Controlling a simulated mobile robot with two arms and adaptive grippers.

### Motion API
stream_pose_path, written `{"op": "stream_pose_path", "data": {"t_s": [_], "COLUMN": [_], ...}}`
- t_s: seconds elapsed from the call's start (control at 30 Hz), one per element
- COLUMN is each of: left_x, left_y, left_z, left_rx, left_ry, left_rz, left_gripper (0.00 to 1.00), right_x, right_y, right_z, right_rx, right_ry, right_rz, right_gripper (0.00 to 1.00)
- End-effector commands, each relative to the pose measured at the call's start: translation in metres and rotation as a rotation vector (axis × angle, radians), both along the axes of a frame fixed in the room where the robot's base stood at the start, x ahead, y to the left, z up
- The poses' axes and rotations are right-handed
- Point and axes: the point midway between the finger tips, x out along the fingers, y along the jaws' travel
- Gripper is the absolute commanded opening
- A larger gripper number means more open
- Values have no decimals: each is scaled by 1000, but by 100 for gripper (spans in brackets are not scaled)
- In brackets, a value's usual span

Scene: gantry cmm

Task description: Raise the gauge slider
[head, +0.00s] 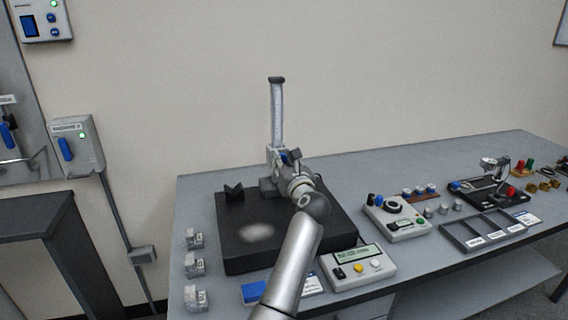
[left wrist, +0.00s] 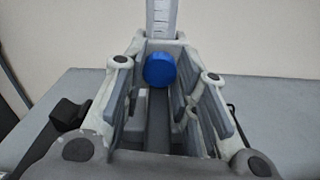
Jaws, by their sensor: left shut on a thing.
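The height gauge's upright scale column (head: 278,115) stands at the back of a black surface plate (head: 235,257). The gauge slider (head: 273,157) sits low on the column, partly hidden by my left gripper. My left gripper (head: 290,160) is at the slider, in front of the column. In the left wrist view the slider's round blue knob (left wrist: 160,70) lies at the far end between the fingers of my left gripper (left wrist: 165,85), with the scale (left wrist: 161,18) rising behind it. The gripper is shut on the slider's knob. My right gripper is not in view.
A black V-block (head: 233,192) stands on the plate left of the gauge. A display box (head: 358,267) stands in front of the plate, and a control box (head: 395,217) to its right.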

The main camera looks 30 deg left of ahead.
Motion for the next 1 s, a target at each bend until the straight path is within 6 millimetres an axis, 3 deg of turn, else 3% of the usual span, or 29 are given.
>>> {"op": "stream_pose_path", "data": {"t_s": [0.03, 0.5, 0.67, 1.0], "left_x": [1, 0, 0, 0], "left_y": [0, 0, 0, 0], "left_z": [23, 100, 108, 106], "left_rx": [2, 5, 6, 5], "left_ry": [-10, -11, -9, -7], "left_rz": [-1, -2, -2, -1], "left_gripper": [0, 0, 0, 0], "right_x": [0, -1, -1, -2], "right_y": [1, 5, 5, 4], "right_z": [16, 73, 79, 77], "right_rx": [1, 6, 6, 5], "right_ry": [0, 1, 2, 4], "right_rz": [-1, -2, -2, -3], "right_gripper": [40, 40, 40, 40]}}
